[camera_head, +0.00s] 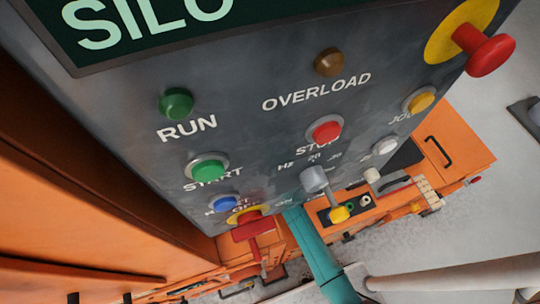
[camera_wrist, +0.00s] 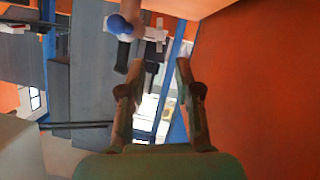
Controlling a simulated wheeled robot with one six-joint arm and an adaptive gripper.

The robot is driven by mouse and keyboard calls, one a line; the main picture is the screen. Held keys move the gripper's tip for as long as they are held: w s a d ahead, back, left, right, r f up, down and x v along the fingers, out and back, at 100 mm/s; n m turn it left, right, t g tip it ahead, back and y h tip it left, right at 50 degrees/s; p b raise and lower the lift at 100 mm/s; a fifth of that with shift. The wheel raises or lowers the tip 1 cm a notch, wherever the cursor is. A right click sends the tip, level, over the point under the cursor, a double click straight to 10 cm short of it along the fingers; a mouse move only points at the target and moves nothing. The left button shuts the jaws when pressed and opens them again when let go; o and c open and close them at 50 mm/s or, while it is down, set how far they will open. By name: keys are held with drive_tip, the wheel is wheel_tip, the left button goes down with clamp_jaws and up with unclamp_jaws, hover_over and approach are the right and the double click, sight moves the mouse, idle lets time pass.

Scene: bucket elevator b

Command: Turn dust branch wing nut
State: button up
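I cannot make out the dust branch wing nut in either view. In the wrist view my gripper (camera_wrist: 159,66) is open, with its two fingers apart and nothing held between them. Beyond the fingertips is a pale bright gap with a blue upright bar (camera_wrist: 174,50). A round blue knob-like thing (camera_wrist: 118,24) shows above and left of the left fingertip. The head view does not clearly show my gripper.
A grey control panel (camera_head: 255,130) fills much of the head view, with a green START button (camera_head: 208,167), a red STOP button (camera_head: 326,130) and a large red mushroom button (camera_head: 490,56). Orange cabinets (camera_head: 455,145) stand behind. An orange surface (camera_wrist: 260,90) lies close right of my gripper.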

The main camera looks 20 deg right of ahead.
drive_tip(key=shift+v, duration=1.6)
drive_tip(key=shift+s, duration=0.1)
